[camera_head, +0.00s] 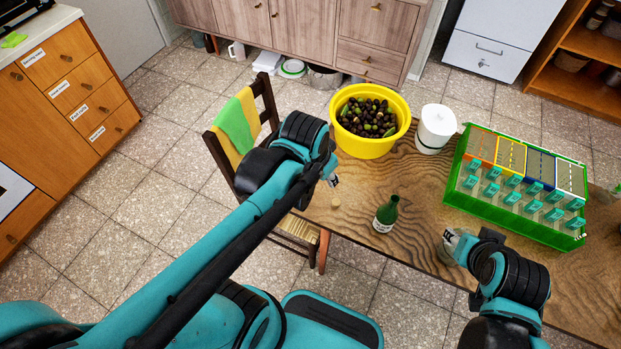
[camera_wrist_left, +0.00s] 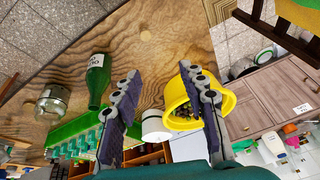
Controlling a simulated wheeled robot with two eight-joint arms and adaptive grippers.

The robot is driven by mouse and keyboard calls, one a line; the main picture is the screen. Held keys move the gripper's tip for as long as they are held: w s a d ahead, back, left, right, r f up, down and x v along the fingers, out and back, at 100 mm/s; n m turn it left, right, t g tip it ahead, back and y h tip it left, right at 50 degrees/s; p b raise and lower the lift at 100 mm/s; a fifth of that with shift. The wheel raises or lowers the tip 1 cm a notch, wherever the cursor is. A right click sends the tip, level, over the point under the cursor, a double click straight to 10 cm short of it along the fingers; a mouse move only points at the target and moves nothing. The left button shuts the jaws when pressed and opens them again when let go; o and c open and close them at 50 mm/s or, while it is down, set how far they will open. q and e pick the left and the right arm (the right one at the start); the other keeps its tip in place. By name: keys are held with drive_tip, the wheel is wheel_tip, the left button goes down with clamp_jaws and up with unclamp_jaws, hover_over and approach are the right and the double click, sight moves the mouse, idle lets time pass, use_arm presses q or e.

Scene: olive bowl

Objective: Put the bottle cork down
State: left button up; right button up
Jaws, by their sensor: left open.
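The bottle cork (camera_head: 335,203) is a small tan round piece on the wooden table near its left end. It also shows in the left wrist view (camera_wrist_left: 145,35), apart from the fingers. My left gripper (camera_head: 333,181) is just behind the cork, open and empty. In the left wrist view its two fingers (camera_wrist_left: 165,85) are spread with nothing between them. A green bottle (camera_head: 386,214) stands uncorked to the right of the cork. My right gripper (camera_head: 452,240) is at a glass jar (camera_wrist_left: 52,103) near the table's front edge; its fingers are too unclear to read.
A yellow bowl of olives (camera_head: 349,146) stands at the back left of the table (camera_head: 415,190). A white lidded canister (camera_head: 435,130) is beside it. A green crate with compartments (camera_head: 470,205) fills the right. A chair (camera_head: 222,160) with a towel stands at the left.

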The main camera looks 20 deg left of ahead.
use_arm(q)
drive_tip(key=s+n+t, duration=0.1)
drive_tip(key=s+a+r+n+t, duration=0.1)
drive_tip(key=s, duration=0.1)
drive_tip(key=s+r+n+t, duration=0.1)
drive_tip(key=n, duration=0.1)
drive_tip(key=shift+s+a+r, duration=0.1)
drive_tip(key=shift+s+a, duration=0.15)
drive_tip(key=shift+a, duration=0.1)
idle(1.1)
